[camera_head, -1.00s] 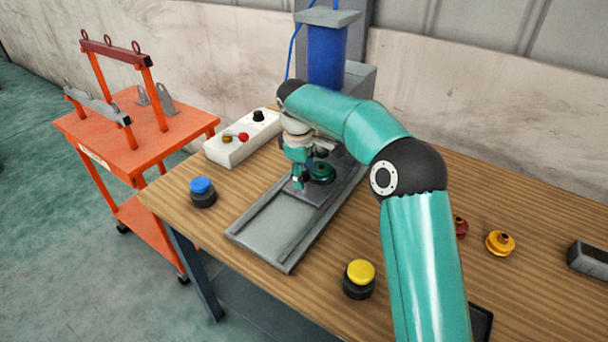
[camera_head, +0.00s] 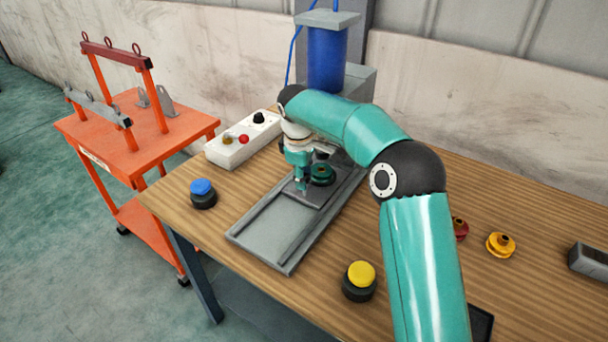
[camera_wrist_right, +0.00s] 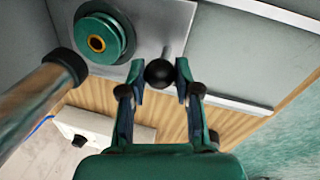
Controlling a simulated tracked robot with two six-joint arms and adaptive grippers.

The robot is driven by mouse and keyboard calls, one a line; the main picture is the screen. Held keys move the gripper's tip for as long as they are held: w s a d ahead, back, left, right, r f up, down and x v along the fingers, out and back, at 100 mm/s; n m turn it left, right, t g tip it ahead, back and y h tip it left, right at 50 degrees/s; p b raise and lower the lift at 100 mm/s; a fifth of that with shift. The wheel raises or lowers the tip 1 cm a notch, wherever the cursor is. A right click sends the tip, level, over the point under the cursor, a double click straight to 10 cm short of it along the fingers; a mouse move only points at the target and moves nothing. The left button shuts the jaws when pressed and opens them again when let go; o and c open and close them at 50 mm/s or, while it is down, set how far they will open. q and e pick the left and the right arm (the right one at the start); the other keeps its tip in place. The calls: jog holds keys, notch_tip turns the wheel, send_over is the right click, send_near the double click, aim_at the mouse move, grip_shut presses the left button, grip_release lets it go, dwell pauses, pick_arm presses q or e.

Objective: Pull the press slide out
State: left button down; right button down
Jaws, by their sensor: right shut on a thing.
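The press slide (camera_head: 316,199) is a small grey plate on a long grey rail track (camera_head: 268,228), under the press. It carries a green pulley-like part (camera_head: 322,175). In the right wrist view the slide plate (camera_wrist_right: 150,18) shows with the green part (camera_wrist_right: 100,38) on it and a rod ending in a black ball knob (camera_wrist_right: 159,73). My right gripper (camera_head: 302,187) is low over the slide, beside the green part. In the right wrist view its fingers (camera_wrist_right: 160,78) are shut on the black knob. My left gripper is out of view.
The front of the track is bare. A blue button (camera_head: 203,193) stands left of it and a yellow button (camera_head: 360,280) right of it. A white control box (camera_head: 243,140) is behind left. The blue press cylinder (camera_head: 327,58) rises behind. Orange parts (camera_head: 500,244) lie right.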

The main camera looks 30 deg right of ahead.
jog(key=shift+a, duration=0.1)
jog(key=shift+a, duration=0.2)
jog(key=s+a+b, duration=0.1)
jog(key=s+a, duration=0.1)
jog(key=a, duration=0.3)
jog(key=s+a+b, duration=0.1)
jog(key=s+a, duration=0.1)
jog(key=a, duration=0.3)
jog(key=s+a+b, duration=0.1)
jog(key=s+a, duration=0.1)
jog(key=a, duration=0.2)
jog(key=shift+s+a+r+b, duration=0.1)
jog(key=shift+a+b, duration=0.25)
jog(key=shift+a, duration=0.05)
jog(key=c, duration=0.8)
grip_release()
jog(key=r, duration=0.4)
jog(key=s+a+r, duration=0.1)
jog(key=r, duration=0.2)
jog(key=a+r, duration=0.1)
jog(key=r, duration=0.3)
jog(key=shift+s+r, duration=0.15)
jog(key=shift+r, duration=0.15)
